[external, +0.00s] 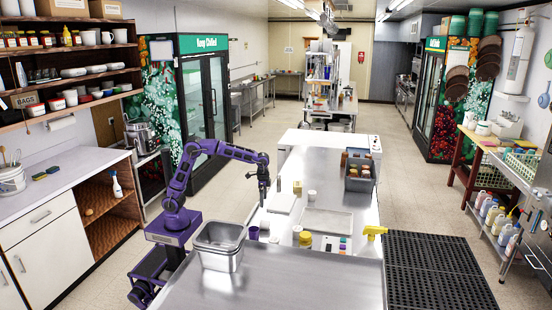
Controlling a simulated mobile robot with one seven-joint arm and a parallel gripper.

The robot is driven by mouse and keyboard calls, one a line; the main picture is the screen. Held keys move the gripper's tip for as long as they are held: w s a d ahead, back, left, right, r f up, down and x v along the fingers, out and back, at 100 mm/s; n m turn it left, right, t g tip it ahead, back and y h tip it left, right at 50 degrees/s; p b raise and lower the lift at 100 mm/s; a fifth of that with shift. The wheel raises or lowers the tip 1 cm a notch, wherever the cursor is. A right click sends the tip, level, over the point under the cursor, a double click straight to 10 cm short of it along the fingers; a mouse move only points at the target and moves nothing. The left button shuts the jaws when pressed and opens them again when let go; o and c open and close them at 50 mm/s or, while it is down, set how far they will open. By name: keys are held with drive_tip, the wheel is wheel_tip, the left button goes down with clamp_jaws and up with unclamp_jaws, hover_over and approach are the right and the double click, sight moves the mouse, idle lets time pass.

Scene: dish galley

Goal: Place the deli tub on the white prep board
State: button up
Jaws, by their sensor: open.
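The white prep board (281,204) appears to be the flat pale rectangle lying on the steel counter, just right of my gripper. No tub can be seen on it. My gripper (263,198) points down above the counter's left side, near the board's left edge, open with nothing visible in it. The deli tub is too small to identify for certain; a small whitish tub (312,196) stands right of the board. Another small pale container (297,231) stands nearer the camera.
A shallow tray (326,222) lies right of the board. A steel pan (219,246) stands at the near left, with a small purple cup (253,233) beside it. A grey bin (359,181) holds jars.

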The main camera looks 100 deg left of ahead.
sight(265, 223)
wheel_tip(265, 223, down, 16)
drive_tip(key=b, duration=0.2)
drive_tip(key=shift+w+r+b, duration=0.15)
drive_tip(key=shift+r+b, duration=0.05)
drive_tip(key=shift+b, duration=0.1)
clamp_jaws()
idle(0.4)
